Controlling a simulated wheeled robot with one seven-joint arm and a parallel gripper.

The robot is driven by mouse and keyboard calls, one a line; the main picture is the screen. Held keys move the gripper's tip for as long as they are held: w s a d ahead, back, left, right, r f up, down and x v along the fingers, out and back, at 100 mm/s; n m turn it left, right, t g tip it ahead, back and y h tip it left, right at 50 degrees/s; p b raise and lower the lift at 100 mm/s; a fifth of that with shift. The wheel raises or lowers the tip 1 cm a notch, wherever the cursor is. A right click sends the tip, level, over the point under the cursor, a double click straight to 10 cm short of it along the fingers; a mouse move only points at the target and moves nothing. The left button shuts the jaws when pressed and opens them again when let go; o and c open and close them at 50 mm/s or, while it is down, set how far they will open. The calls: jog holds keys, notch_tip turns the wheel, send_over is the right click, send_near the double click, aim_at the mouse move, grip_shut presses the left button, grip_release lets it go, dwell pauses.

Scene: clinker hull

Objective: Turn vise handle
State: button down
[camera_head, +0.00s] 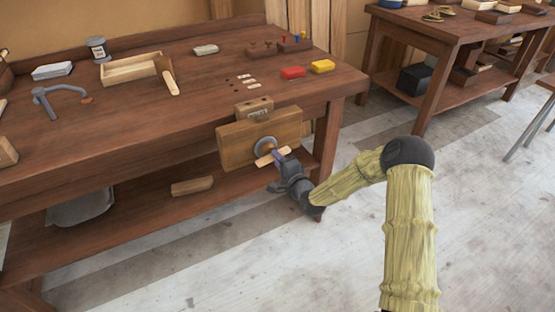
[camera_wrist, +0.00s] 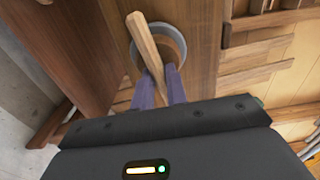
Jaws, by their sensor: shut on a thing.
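The wooden vise (camera_head: 240,138) is fixed to the front of the workbench near its right end. Its handle (camera_head: 273,156) is a light wooden bar set across a round grey metal hub (camera_head: 264,144). In the head view the bar is slightly tilted, its right end higher. My gripper (camera_head: 279,158) reaches the handle from the front right and is shut on it. In the wrist view the handle (camera_wrist: 146,45) leans across the hub (camera_wrist: 166,42), and the purple fingers (camera_wrist: 160,85) sit on both sides of its lower part. The fingertips are partly hidden by the bar.
A lower shelf (camera_head: 130,215) lies under the vise. Clear floor (camera_head: 470,200) is at the right.

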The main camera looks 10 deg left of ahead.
jog(key=shift+s+d+f, duration=0.1)
jog(key=shift+d+f, duration=0.1)
jog(key=shift+f, duration=0.25)
jog(key=c, duration=1.5)
grip_release()
jog(key=shift+o, duration=0.2)
jog(key=shift+r, duration=0.2)
jog(key=shift+a, duration=0.1)
jog(key=shift+r, duration=0.1)
jog(key=v, duration=1.7)
jog(key=shift+d, duration=0.25)
jog(key=shift+s, duration=0.1)
